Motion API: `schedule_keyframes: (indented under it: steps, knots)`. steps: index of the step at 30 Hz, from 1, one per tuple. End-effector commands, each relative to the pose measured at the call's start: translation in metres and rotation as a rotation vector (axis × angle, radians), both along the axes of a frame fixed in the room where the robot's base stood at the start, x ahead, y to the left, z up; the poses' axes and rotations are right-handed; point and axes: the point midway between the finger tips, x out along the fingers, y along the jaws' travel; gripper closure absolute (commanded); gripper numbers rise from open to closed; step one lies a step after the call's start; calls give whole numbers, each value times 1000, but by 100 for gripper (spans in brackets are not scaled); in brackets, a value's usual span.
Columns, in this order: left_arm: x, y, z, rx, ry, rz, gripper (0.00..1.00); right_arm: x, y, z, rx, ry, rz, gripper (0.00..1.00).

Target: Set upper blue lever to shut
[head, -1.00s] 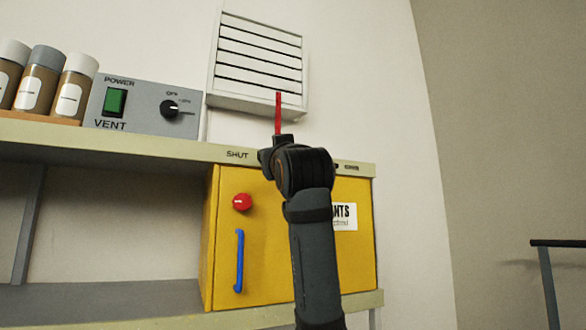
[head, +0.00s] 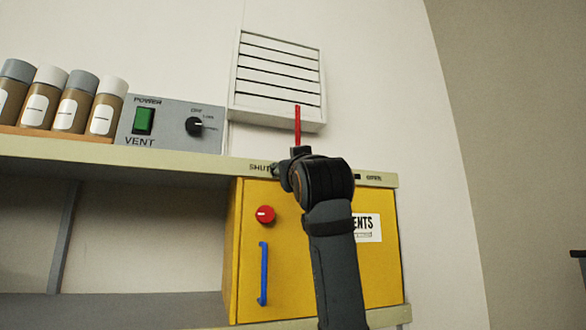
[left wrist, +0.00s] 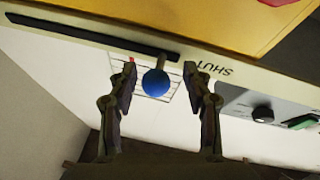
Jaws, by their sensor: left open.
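The upper lever shows in the left wrist view as a blue ball knob (left wrist: 156,83) on a short stem. It stands out of the shelf edge near the SHUT end of a dark slot (left wrist: 90,35). My left gripper (left wrist: 160,70) is open, with one finger on each side of the knob and visible gaps to it. In the head view my left gripper (head: 300,168) is at the shelf edge (head: 200,158), between the SHUT and OPEN labels. My wrist hides the knob and most of the slot there. My right gripper is in neither view.
A yellow cabinet (head: 245,240) with a red knob (head: 265,214) and blue handle (head: 263,273) is below the shelf edge. A vent control box (head: 170,125), several jars (head: 72,100) and a wall vent (head: 278,75) are above. A red rod (head: 297,125) rises above my gripper.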

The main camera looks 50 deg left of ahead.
Motion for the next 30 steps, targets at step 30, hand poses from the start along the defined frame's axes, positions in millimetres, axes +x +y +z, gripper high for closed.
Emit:
schedule_keyframes:
  steps: [30]
  knots:
    - [-55,-95,-45,-2,0,0,50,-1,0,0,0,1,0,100]
